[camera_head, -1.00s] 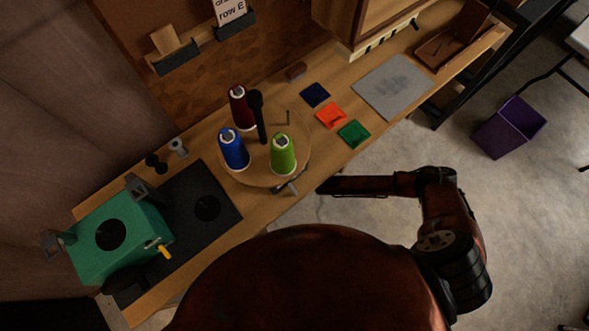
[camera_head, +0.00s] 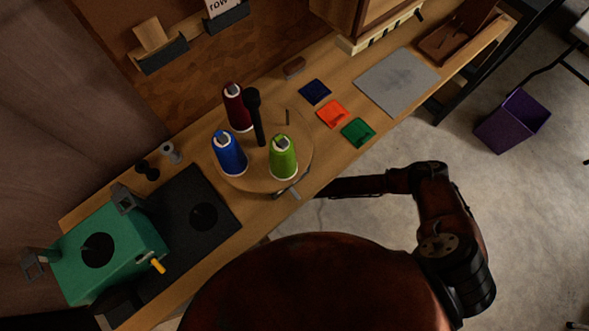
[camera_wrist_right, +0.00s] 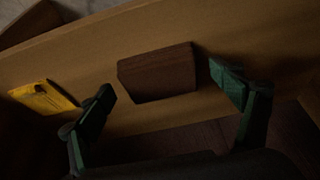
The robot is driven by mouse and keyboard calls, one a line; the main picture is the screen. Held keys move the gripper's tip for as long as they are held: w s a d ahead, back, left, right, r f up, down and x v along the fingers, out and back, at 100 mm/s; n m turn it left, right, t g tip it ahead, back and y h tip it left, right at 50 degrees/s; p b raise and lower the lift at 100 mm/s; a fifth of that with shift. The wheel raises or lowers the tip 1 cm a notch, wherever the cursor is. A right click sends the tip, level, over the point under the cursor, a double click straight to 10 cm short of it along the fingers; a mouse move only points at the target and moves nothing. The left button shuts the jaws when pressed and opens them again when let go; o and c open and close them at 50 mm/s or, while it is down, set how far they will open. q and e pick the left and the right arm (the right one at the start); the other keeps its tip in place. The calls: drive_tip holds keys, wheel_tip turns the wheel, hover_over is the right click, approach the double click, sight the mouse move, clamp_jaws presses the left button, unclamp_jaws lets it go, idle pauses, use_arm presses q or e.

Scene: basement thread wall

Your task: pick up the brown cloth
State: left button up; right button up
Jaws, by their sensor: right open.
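In the right wrist view a dark brown, flat-topped, block-like piece (camera_wrist_right: 157,73) lies on a wooden surface. It may be the brown cloth; I cannot make out its weave. My right gripper (camera_wrist_right: 168,95) is open, with one green-black finger to the left and one to the right of the brown piece, apart from it. My left gripper is not in view. Blue (camera_head: 315,92), orange (camera_head: 332,113) and green (camera_head: 358,132) cloths lie on the bench.
A yellow piece (camera_wrist_right: 44,97) with a dark mark lies left of the brown piece. On the bench (camera_head: 330,160) stand a turntable (camera_head: 240,180) with thread cones, a green box (camera_head: 120,260), a grey mat (camera_head: 397,80) and a small brown block (camera_head: 294,66). A purple bin (camera_head: 512,121) stands on the floor.

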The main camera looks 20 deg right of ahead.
drive_tip(key=shift+c, duration=0.2)
drive_tip(key=c, duration=1.1)
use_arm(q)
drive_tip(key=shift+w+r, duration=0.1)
use_arm(e)
drive_tip(key=shift+r, duration=0.1)
drive_tip(key=shift+p+v, duration=0.8)
wheel_tip(320, 180, up, 6)
drive_tip(key=p, duration=0.3)
drive_tip(key=shift+w, duration=0.15)
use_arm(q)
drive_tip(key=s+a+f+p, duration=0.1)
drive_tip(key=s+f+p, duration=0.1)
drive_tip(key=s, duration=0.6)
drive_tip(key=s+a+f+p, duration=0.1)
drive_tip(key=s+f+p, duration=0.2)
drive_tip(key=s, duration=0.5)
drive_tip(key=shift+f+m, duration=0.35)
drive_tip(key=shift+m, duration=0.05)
use_arm(e)
drive_tip(key=s+d, duration=0.2)
drive_tip(key=s, duration=0.4)
drive_tip(key=s+d, duration=0.2)
drive_tip(key=s, duration=0.4)
drive_tip(key=s+d, duration=0.2)
drive_tip(key=s, duration=0.4)
drive_tip(key=shift+s+d+f, duration=0.25)
drive_tip(key=shift+d+f, duration=0.05)
drive_tip(key=shift+f, duration=0.05)
